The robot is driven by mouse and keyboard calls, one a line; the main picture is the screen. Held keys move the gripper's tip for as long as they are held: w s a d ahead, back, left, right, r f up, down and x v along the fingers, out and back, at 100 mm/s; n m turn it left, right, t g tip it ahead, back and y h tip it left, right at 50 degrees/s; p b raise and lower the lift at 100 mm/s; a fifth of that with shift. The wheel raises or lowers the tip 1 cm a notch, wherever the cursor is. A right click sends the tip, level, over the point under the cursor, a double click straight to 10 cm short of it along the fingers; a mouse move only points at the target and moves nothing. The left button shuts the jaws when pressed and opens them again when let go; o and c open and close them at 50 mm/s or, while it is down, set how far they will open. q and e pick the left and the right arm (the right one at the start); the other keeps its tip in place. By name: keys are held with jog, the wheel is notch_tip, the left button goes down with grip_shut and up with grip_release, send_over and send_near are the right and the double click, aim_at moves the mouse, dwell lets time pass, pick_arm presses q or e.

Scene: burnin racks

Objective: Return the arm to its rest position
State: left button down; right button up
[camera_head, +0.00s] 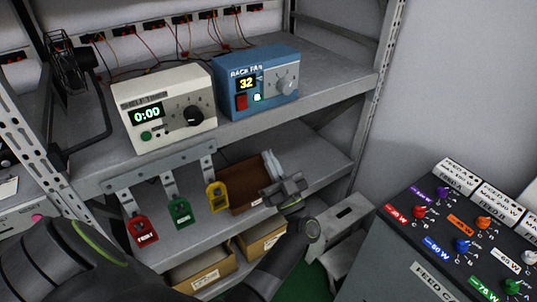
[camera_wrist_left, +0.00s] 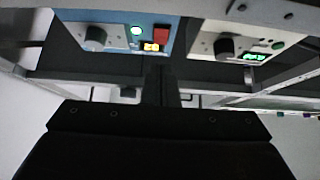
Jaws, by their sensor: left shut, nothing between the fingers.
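My left arm comes in from the lower left in the head view. Its gripper (camera_head: 284,189) is in front of the lower shelf, near a brown tray, at the right of the hanging tags. The gripper is shut and empty. In the left wrist view the closed fingers (camera_wrist_left: 161,85) point toward the rack, with the blue box and white box beyond them. My right gripper is in neither view.
A white shelf timer (camera_head: 165,133) reading 0:00 and a blue rack fan box (camera_head: 262,106) reading 32 stand on the upper shelf. Red, green (camera_head: 180,211) and yellow tags hang below. A knobbed feed console (camera_head: 427,231) stands at right; cardboard boxes (camera_head: 205,270) sit low.

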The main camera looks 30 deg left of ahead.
pick_arm(q)
jog(key=w+d+f+m+t+h, duration=0.1)
jog(key=d+f+m+t+h, duration=0.2)
jog(key=f+m+t+h, duration=1)
jog(key=s+f+m+g+h, duration=0.1)
jog(key=s+f+g+h, duration=0.3)
jog(key=f, duration=0.8)
jog(key=s+f+m+g+h, duration=0.1)
jog(key=s+f+g+h, duration=0.3)
jog(key=f, duration=0.8)
jog(key=s+f+g+h, duration=0.1)
jog(key=s+f+g, duration=0.6)
jog(key=s+f, duration=0.65)
jog(key=s+a+f+n+g, duration=0.1)
jog(key=s+f+g, duration=0.2)
jog(key=s, duration=0.9)
jog(key=s+a+f+n+g, duration=0.1)
jog(key=s+f+g, duration=0.3)
jog(key=s, duration=0.8)
jog(key=shift+a+f+n+g, duration=0.15)
jog(key=shift+a+n+g, duration=0.15)
jog(key=shift+a, duration=0.15)
